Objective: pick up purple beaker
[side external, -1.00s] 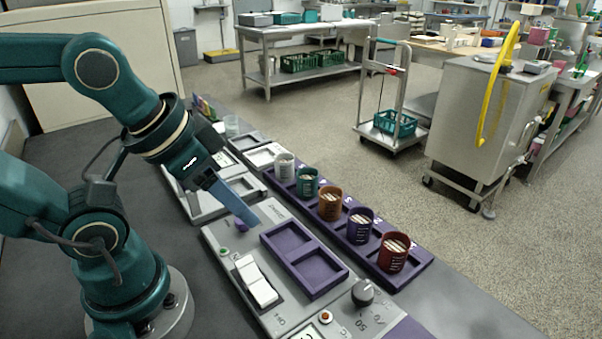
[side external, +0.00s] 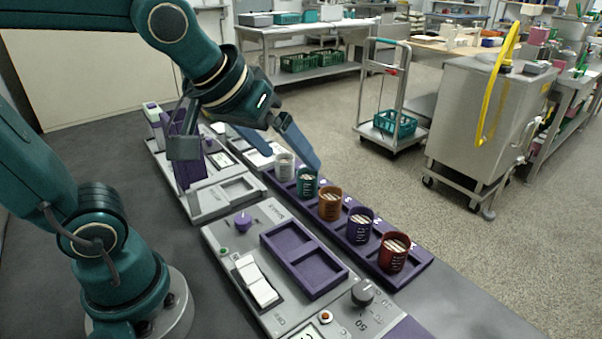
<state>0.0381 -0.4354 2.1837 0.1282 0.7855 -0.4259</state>
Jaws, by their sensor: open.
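The purple beaker (side external: 360,225) stands upright in a long purple rack (side external: 424,264), between an orange beaker (side external: 330,204) and a red beaker (side external: 393,252). Pale markings show on its side, and light material shows inside it. My gripper (side external: 294,163) is open, with its blue fingers apart and pointing down to the right. It is up and left of the purple beaker in the picture, and apart from it. The nearer finger's tip appears close above the teal beaker (side external: 307,182); I cannot tell the exact gap.
A white beaker (side external: 284,166) stands at the rack's far end. A grey control panel (side external: 222,234) with switches, a dark knob (side external: 362,292) and an empty two-part purple tray (side external: 303,259) lies left of the rack. An upright purple and grey part (side external: 186,150) stands behind.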

